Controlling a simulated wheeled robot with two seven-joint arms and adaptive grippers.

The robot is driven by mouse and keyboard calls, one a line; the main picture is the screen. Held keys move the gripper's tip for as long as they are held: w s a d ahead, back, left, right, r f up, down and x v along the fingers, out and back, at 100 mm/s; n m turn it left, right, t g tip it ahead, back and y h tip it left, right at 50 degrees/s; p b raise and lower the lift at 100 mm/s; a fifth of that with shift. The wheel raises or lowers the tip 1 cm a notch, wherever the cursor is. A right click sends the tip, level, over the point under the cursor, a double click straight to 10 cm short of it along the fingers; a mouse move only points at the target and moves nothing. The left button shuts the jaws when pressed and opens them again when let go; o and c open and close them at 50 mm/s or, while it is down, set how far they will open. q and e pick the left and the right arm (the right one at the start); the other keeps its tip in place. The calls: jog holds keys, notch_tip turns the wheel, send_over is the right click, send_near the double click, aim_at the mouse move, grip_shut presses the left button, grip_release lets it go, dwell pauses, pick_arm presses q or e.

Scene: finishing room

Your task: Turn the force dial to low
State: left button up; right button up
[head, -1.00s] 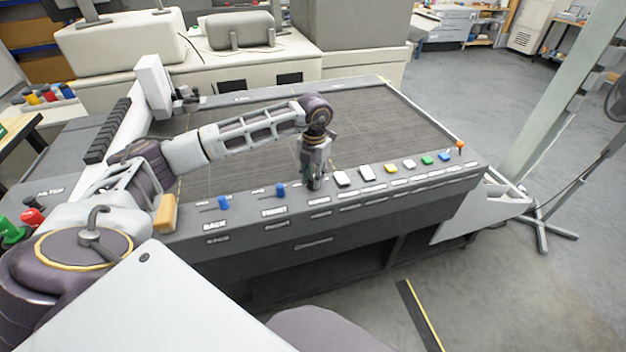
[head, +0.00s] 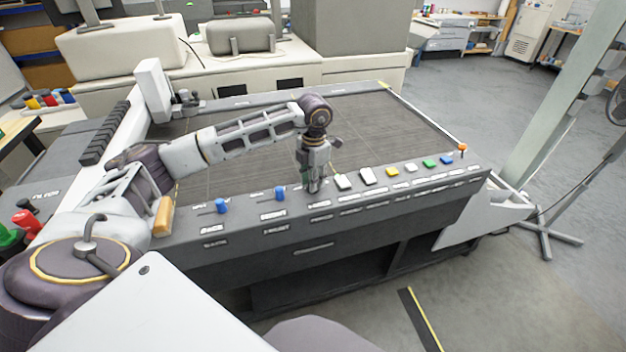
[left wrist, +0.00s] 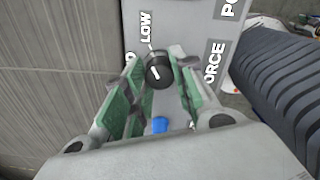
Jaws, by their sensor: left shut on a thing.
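The force dial (left wrist: 159,70) is a round black knob with a white pointer line, on the grey panel in the left wrist view. A LOW label (left wrist: 146,27) stands just above it, and a partly hidden FORCE label (left wrist: 212,68) lies to its right. The pointer line is slightly tilted; I cannot tell exactly which mark it meets. My left gripper (left wrist: 156,72) has its green-padded fingers on both sides of the dial and is shut on it. In the head view the left gripper (head: 313,187) points down at the front panel and hides the dial. My right gripper is not in view.
Blue slider knobs (head: 280,193) stand left of the gripper. White (head: 343,181), yellow (head: 392,171), green (head: 429,163) and blue (head: 446,160) buttons line the panel to its right, with an orange knob (head: 462,148) at the corner. The dark table bed (head: 390,130) behind is clear.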

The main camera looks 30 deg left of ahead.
pick_arm(q)
jog(key=o, duration=1.1)
jog(key=shift+c, duration=0.2)
notch_tip(320, 180, up, 12)
jog(key=shift+d, duration=0.15)
jog(key=shift+s, duration=0.1)
dwell(0.5)
